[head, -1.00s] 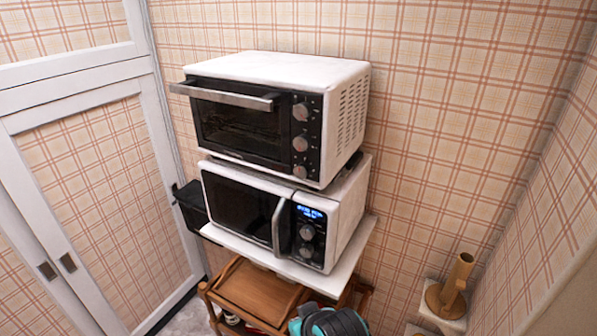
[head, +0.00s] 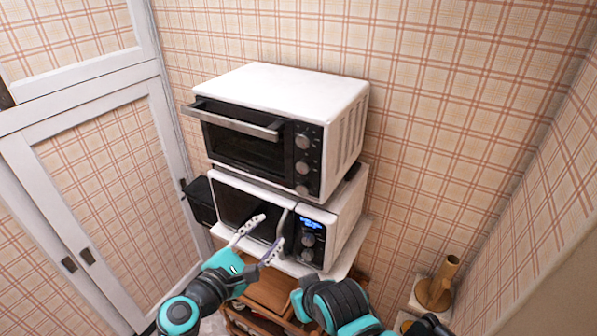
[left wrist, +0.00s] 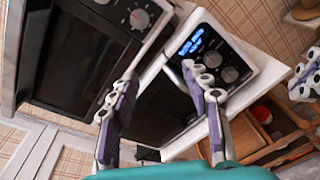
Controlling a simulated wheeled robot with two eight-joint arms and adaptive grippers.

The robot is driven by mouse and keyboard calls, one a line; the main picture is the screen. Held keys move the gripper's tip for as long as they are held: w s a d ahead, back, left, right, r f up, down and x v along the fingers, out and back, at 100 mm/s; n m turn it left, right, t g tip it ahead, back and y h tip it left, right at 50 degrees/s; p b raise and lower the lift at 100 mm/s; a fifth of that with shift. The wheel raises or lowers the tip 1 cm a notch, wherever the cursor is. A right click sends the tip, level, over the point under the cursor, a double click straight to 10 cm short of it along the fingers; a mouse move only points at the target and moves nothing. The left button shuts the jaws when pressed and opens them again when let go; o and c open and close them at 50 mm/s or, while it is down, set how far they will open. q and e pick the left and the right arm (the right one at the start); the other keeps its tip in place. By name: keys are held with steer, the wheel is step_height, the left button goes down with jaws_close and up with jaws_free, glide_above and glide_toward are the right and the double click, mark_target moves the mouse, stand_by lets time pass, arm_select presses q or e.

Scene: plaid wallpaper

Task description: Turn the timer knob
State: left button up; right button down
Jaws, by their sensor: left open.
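The white toaster oven (head: 280,90) has a column of three knobs on its right panel: top (head: 302,141), middle (head: 302,168) and bottom (head: 302,190). I cannot read which is the timer knob. One oven knob (left wrist: 138,18) shows in the left wrist view. My left gripper (head: 270,230) is open and empty in front of the microwave, below and left of the oven knobs. Its two fingers are spread in the left wrist view (left wrist: 160,72). My right gripper (left wrist: 304,80) is partly seen at that view's right edge; its opening is unclear.
The white microwave (head: 345,225) under the oven has a lit display, two knobs and a protruding door handle. The oven's bar handle (head: 240,122) also sticks out. A wooden cart (head: 270,295) stands below. A brown holder (head: 437,285) is at right.

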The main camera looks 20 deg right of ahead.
mark_target(302, 192)
arm_select(q)
steer(key=w+d+r+n, duration=0.1)
steer(key=d+n, duration=0.1)
steer(key=d, duration=0.1)
steer(key=w+d+r+n+h, duration=0.1)
steer(key=w+d, duration=0.1)
steer(key=d, duration=0.2)
steer(key=w+d+r+n+p, duration=0.1)
steer(key=w+d+n, duration=0.1)
steer(key=d, duration=0.1)
steer(key=shift+d+r+n+t+h, duration=0.25)
steer(key=shift+r+n+t+h, duration=0.05)
steer(key=shift+r+t, duration=0.1)
jaws_close()
